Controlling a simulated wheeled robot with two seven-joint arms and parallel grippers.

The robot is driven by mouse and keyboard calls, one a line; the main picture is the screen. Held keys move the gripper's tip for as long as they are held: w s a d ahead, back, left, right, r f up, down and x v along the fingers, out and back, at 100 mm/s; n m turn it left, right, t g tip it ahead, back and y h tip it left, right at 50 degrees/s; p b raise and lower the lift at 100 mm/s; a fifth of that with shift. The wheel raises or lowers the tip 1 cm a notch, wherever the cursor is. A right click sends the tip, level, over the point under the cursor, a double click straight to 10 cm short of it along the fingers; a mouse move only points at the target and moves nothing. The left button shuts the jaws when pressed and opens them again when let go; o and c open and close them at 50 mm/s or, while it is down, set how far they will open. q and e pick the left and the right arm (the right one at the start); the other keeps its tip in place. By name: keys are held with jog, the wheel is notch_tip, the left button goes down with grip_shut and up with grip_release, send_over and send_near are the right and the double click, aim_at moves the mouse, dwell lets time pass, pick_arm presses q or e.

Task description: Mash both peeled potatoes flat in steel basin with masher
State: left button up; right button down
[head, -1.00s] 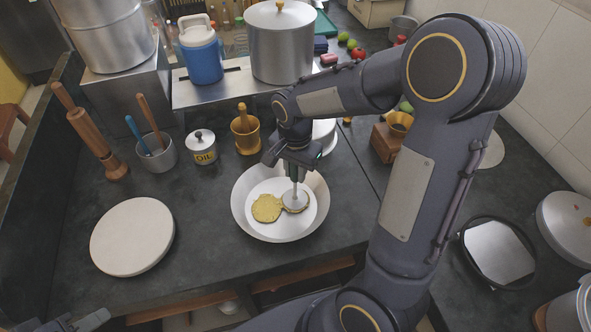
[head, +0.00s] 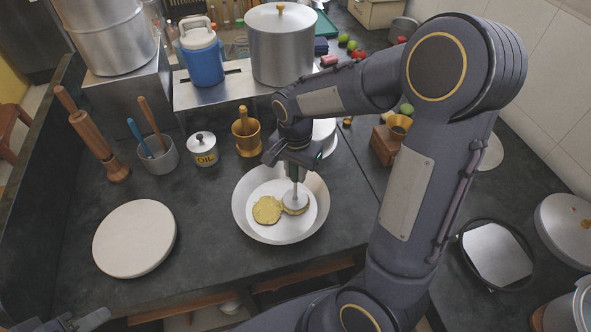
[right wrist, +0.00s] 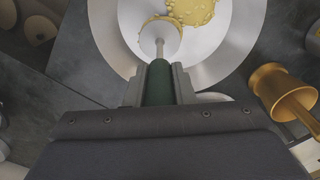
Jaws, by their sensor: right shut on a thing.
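The steel basin (head: 250,219) stands on the dark counter in the head view, and its wall also shows in the right wrist view (right wrist: 230,62). A flattened yellow potato (head: 266,210) lies on its floor at the left. The masher (head: 295,201) stands upright, its round head over a second yellow potato (head: 304,211) that shows only at the edge. My right gripper (head: 292,171) is above the basin, shut on the masher's green handle (right wrist: 160,83). My left gripper (head: 88,320) shows only in part at the bottom left edge; its jaws cannot be made out.
A round white board (head: 134,238) lies left of the basin. Behind stand an oil pot (head: 203,150), a brass mortar (head: 248,140) and a cup of utensils (head: 160,158). My right arm covers much of the right side. Counter between board and basin is clear.

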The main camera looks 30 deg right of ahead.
jog(key=shift+f+b, duration=0.5)
jog(key=shift+f, duration=0.3)
jog(key=shift+s+f+b, duration=0.2)
jog(key=shift+f+b, duration=0.05)
jog(key=shift+b, duration=0.15)
